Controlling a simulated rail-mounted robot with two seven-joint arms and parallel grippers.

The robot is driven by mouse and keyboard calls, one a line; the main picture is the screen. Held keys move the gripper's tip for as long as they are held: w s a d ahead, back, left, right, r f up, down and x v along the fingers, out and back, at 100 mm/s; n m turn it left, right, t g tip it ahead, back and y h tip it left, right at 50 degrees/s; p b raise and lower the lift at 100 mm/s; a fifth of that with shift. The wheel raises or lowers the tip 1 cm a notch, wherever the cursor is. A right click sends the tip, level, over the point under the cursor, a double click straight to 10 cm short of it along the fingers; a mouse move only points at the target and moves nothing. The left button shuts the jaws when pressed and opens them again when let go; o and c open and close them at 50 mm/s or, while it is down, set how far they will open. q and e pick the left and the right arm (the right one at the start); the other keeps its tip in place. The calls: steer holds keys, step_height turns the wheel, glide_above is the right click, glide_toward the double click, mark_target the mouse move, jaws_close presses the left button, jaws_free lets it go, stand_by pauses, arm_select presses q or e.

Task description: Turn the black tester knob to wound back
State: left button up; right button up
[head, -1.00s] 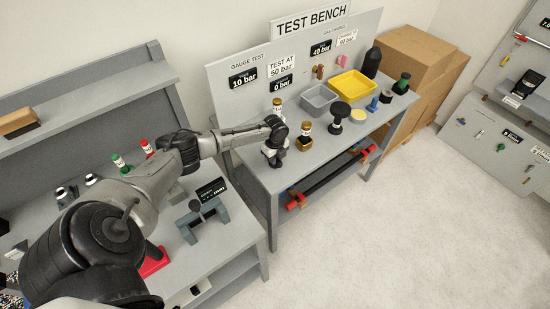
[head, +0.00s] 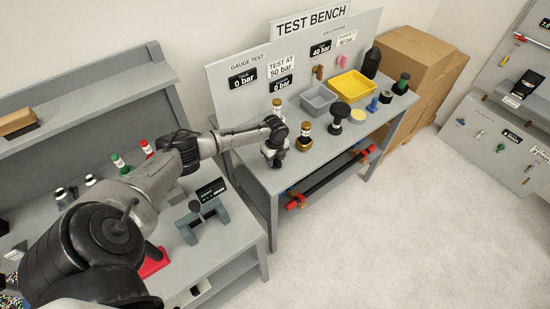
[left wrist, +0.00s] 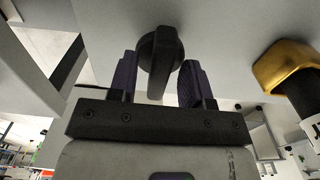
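The black tester knob (left wrist: 160,62) shows in the left wrist view, with its grip bar nearly upright in the picture. My left gripper (left wrist: 157,82) has one dark purple finger on each side of it, with gaps, so it looks open around the knob. In the head view my left gripper (head: 274,160) points down at the left front of the test bench (head: 262,181) and hides the knob. The gauge test display (head: 242,79) on the back panel reads 0 bar. My right gripper is not in view.
A brass-based gauge (head: 304,144) stands just right of my left gripper. Beyond it are a black round-topped fixture (head: 338,110), a grey tray (head: 318,100) and a yellow tray (head: 352,85). A grey workbench (head: 235,226) stands at the left. The floor at right is clear.

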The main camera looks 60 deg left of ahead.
arm_select(q)
step_height(320, 180, up, 14)
stand_by(0.8)
steer(key=shift+f, duration=0.1)
stand_by(0.4)
